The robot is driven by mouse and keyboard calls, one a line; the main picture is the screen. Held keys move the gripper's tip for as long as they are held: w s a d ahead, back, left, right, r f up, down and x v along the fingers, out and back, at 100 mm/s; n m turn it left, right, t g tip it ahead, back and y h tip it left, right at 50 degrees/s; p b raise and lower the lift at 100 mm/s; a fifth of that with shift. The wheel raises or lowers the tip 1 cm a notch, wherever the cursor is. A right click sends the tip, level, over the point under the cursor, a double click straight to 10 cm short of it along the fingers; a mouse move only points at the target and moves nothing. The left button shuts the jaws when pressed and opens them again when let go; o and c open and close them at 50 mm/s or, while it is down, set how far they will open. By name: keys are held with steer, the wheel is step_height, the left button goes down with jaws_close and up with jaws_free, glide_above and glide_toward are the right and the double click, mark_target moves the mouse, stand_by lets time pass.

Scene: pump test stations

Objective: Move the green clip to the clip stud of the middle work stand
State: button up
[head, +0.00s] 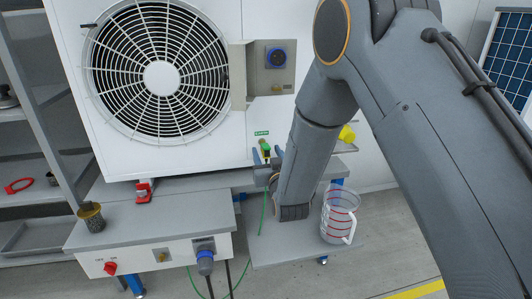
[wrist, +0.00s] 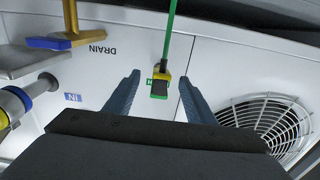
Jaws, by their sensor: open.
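The green clip (wrist: 160,84) has a yellow and black body and a green cable running from it; it sits against a white panel, over a green label. In the head view the clip (head: 266,147) is small, beside the lower right of the fan unit. My gripper (wrist: 160,77) is open, its two fingers on either side of the clip with gaps on both sides. I cannot make out a clip stud or tell which stand is the middle one.
A measuring jug (head: 339,215) stands on a low shelf right of my arm. A brass drain tap (wrist: 72,30) is left of the clip. The green cable (head: 263,212) hangs down.

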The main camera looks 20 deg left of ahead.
mark_target(267, 154)
steer(key=shift+b+x, duration=0.4)
steer(key=shift+x, duration=1.15)
jaws_close()
steer(key=shift+s+d, duration=0.1)
steer(key=shift+s, duration=0.05)
steer(key=shift+p+v, duration=1.2)
steer(key=shift+v, duration=1.65)
